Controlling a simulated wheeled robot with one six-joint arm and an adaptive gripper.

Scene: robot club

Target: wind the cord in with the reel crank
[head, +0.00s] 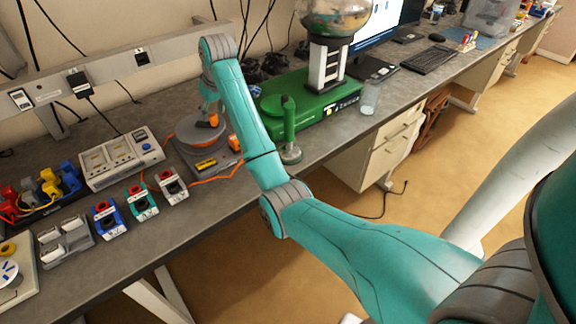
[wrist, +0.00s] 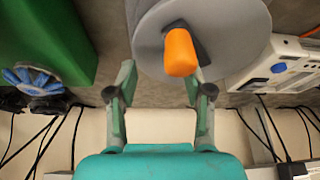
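The grey round cord reel (head: 198,133) sits on the bench, on a grey base with a yellow label. Its orange crank knob (head: 208,121) stands up from the disc, and the orange knob (wrist: 181,53) also shows in the wrist view against the grey disc (wrist: 235,42). An orange cord (head: 212,180) runs from the reel base along the bench towards the front. My gripper (wrist: 160,78) is open, with its two fingers spread apart near the knob. The knob lies closer to the right finger in the wrist view, and I see no clear contact. In the head view my arm partly hides the gripper.
A green machine (head: 309,108) stands right of the reel, with a green post (head: 289,130) in front. A white meter box (head: 121,158) stands left. Several small coloured switch boxes line the front left. A clear cup (head: 370,98) stands near the bench edge.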

